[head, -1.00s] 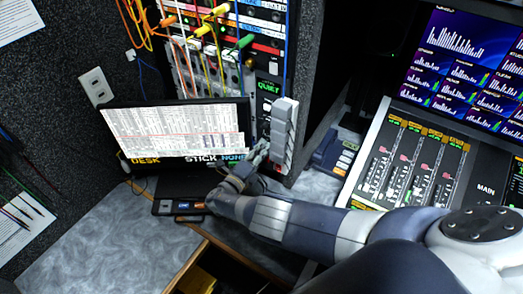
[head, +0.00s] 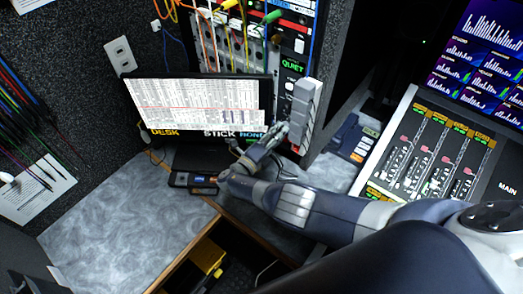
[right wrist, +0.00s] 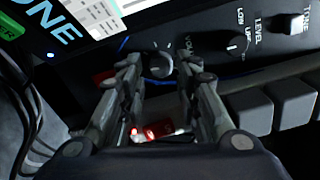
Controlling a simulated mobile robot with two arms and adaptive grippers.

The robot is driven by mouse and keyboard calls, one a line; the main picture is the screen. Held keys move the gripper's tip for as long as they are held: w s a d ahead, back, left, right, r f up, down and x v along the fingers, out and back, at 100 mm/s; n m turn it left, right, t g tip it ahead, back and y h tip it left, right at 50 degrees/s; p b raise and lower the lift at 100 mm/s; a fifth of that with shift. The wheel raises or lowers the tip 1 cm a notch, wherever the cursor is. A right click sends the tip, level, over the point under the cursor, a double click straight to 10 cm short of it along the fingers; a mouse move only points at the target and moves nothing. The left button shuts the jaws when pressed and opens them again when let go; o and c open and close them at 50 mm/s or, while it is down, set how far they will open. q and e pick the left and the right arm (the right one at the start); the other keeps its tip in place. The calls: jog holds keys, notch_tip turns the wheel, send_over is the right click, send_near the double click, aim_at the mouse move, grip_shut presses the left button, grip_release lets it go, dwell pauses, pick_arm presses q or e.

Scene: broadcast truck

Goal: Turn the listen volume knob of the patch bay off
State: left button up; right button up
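The patch bay (head: 262,62) stands upright at the back, with cables plugged into its upper part. In the right wrist view, a dark panel carries a round knob (right wrist: 158,65) beside partly readable lettering that looks like "VOLUME". My right gripper (head: 282,130) is at the lower right of the rack, just right of the laptop-like screen. In the wrist view its two fingers (right wrist: 158,75) are apart, one on each side of the knob. I cannot tell if they touch it. In the head view the knob cannot be made out near the gripper. My left gripper is not in view.
Two more knobs, one low (right wrist: 237,43) and one level/tone (right wrist: 297,22), sit right of the round knob. A grey block (head: 305,112) stands close right of my gripper. The screen (head: 200,105) is close left. The grey desktop (head: 120,215) is clear at front left.

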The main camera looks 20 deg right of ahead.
jog(key=v, duration=1)
jog(key=shift+o, duration=0.5)
jog(key=shift+s, duration=0.1)
